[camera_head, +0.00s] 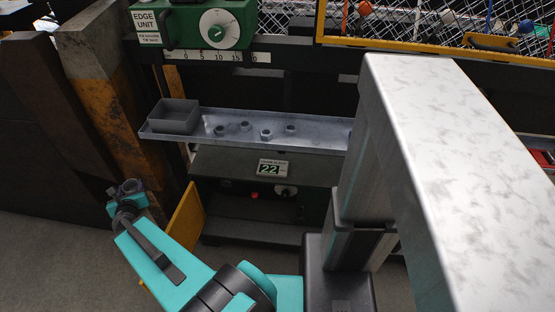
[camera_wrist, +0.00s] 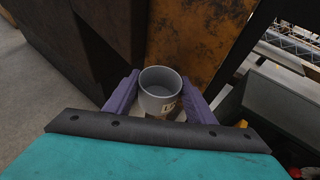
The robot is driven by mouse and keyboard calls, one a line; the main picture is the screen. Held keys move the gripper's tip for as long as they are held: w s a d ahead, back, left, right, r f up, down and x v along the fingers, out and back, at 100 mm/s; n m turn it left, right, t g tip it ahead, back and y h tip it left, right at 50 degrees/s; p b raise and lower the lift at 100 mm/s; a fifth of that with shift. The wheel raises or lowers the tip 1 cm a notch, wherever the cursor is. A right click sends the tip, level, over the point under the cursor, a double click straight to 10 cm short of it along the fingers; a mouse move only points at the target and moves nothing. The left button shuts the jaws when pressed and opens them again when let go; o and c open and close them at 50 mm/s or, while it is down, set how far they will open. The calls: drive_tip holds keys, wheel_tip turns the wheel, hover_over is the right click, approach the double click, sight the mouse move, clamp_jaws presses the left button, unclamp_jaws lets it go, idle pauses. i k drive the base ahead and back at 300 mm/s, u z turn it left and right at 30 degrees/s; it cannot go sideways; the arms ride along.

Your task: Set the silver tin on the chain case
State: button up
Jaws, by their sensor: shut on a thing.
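A silver-grey open-topped tin (camera_wrist: 160,84) with a pale label on its side is between the two purple fingers of my gripper (camera_wrist: 160,78) in the wrist view. My gripper is shut on it. In the head view, my gripper (camera_head: 126,192) is at the left, holding the tin (camera_head: 131,185) in front of a rusty yellow post. A dark green housing (camera_head: 225,160) with a plate reading 22 is to the right of the gripper, below a metal tray. I cannot tell for sure if it is the chain case; its label is too small to read.
The long metal tray (camera_head: 325,142) carries a grey box (camera_head: 174,116) and several small nuts. The rusty post (camera_head: 120,130) and a yellow panel (camera_head: 186,222) stand near my gripper. A green edge unit (camera_head: 205,27) is above. Open floor (camera_head: 50,255) lies at lower left.

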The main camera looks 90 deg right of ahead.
sight(331, 176)
drive_tip(key=z, duration=0.05)
drive_tip(key=k, duration=1)
drive_tip(key=z, duration=0.35)
drive_tip(key=k, duration=1.3)
drive_tip(key=u, duration=0.3)
